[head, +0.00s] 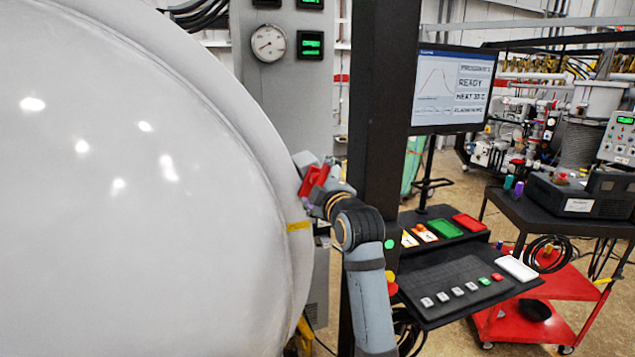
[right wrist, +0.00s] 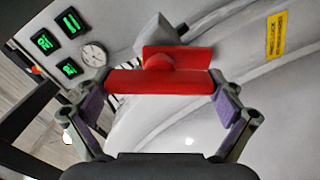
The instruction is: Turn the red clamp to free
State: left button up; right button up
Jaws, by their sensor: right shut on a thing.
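The red clamp (head: 313,181) sits at the right rim of the large white furnace door (head: 150,180). In the right wrist view the red clamp (right wrist: 160,78) shows as a red bar with a raised red plate and a round boss, mounted by a grey block. My right gripper (head: 318,190) reaches it from the right. In the right wrist view my right gripper (right wrist: 160,92) has one purple-padded finger at each end of the red bar, shut on it. My left gripper is in neither view.
A yellow label (right wrist: 276,36) is on the door beside the clamp. A gauge (head: 268,43) is on the grey panel behind.

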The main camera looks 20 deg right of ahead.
jog(key=n, duration=0.4)
jog(key=shift+f+n, duration=0.1)
jog(key=shift+n, duration=0.2)
jog(key=shift+n+b, duration=0.35)
jog(key=shift+n, duration=1.65)
jog(key=o, duration=0.8)
jog(key=shift+w+f, duration=0.1)
jog(key=shift+s, duration=0.35)
jog(key=s, duration=0.6)
jog(key=shift+s, duration=0.4)
